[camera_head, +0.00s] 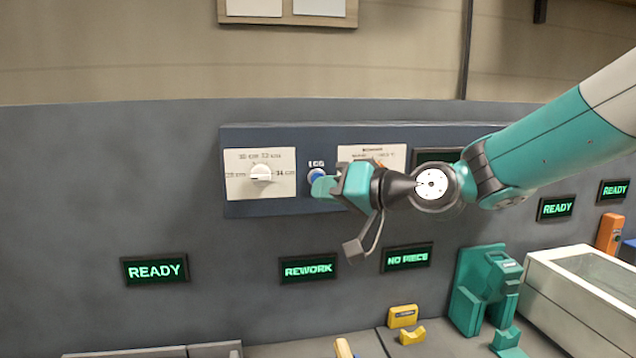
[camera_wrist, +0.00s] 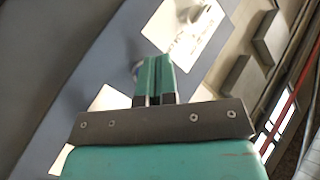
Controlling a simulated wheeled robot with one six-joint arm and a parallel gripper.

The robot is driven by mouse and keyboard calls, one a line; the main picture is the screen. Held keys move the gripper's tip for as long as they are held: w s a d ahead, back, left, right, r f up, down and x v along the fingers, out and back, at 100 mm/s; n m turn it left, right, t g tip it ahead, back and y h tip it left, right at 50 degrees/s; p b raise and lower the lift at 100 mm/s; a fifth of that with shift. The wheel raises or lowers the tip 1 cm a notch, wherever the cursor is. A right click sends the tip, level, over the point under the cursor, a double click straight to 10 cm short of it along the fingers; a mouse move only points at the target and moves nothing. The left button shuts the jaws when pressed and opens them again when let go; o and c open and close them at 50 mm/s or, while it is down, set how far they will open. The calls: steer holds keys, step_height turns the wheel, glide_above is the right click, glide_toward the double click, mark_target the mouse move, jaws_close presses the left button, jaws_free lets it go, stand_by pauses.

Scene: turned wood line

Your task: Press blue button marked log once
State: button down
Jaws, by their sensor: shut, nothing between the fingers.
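The blue button (camera_head: 316,174) under the label LOG sits on the dark wall panel (camera_head: 300,207), between a white dial plate and a white card. My gripper (camera_head: 322,187) is shut and empty, with its fingertips at the button's lower right edge. The fingers cover part of the button, and I cannot tell whether they touch it. In the wrist view my closed fingers (camera_wrist: 154,75) point toward the panel, and the button is mostly hidden behind them.
The dial plate (camera_head: 236,185) with a white knob (camera_head: 261,173) is just left of the button. Lit signs READY (camera_head: 155,269), REWORK (camera_head: 309,268) and NO PIECE (camera_head: 407,257) hang below. A teal fixture (camera_head: 480,290), yellow blocks (camera_head: 403,316) and a white bin (camera_head: 570,318) stand at lower right.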

steer(key=shift+s+d+b, duration=0.15)
steer(key=shift+s+b, duration=0.2)
steer(key=shift+s, duration=0.65)
steer(key=shift+s+d+b, duration=0.1)
steer(key=shift+s+b, duration=0.25)
steer(key=shift+s, duration=0.6)
steer(key=s+d+f+n+g+h, duration=0.1)
steer(key=s+d+f+g+h, duration=0.2)
steer(key=s, duration=0.6)
steer(key=s+d+f+n+g+h, duration=0.1)
steer(key=s+d+f+g+h, duration=0.2)
steer(key=s+f, duration=0.3)
steer(key=s+d+f+n+g+h, duration=0.1)
steer(key=s+d+f+g+h, duration=0.1)
steer(key=s, duration=0.9)
step_height(320, 180, down, 2)
steer(key=shift+s+d+f+n+g+h, duration=0.2)
steer(key=shift+s+d+n+g+h, duration=0.2)
steer(key=shift+d+g, duration=0.65)
